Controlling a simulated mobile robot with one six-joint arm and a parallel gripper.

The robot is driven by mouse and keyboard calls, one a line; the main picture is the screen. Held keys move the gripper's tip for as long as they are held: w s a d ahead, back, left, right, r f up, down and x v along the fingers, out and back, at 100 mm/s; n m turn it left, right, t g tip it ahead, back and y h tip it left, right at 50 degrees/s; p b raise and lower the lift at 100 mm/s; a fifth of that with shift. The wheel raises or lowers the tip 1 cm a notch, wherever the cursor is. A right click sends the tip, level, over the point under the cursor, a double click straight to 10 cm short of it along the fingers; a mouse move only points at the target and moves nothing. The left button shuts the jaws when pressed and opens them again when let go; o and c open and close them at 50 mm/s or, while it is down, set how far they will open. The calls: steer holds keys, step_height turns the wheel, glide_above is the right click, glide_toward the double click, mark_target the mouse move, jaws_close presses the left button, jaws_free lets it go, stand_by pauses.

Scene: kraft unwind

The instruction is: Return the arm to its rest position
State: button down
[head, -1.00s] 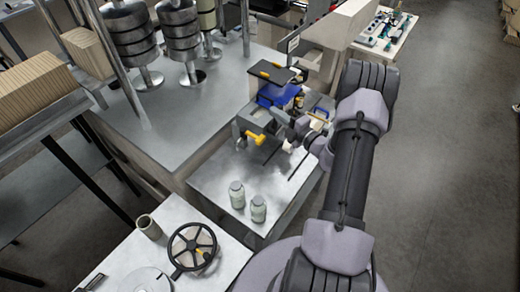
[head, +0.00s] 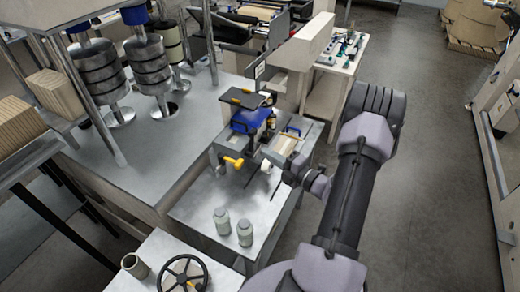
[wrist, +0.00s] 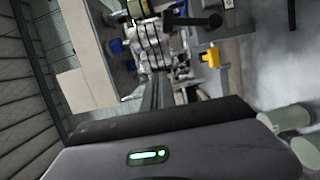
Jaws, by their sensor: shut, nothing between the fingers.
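My gripper (head: 270,157) is shut and empty at the end of my bent arm in the head view. It appears over the right part of the low metal bench (head: 190,202), close to the small device with a blue part (head: 250,120). Its fingers are small and partly hard to make out there. A yellow handle (head: 233,161) also shows in the head view.
Two grey-green jars (head: 222,220) and (head: 245,233) stand on the low bench's front. A black handwheel (head: 183,274) and a small cup (head: 134,265) are at the lower left. Stacked metal rollers (head: 148,62) stand at the upper left. Open floor (head: 430,150) lies to the right.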

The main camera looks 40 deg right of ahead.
steer(key=shift+d, duration=0.2)
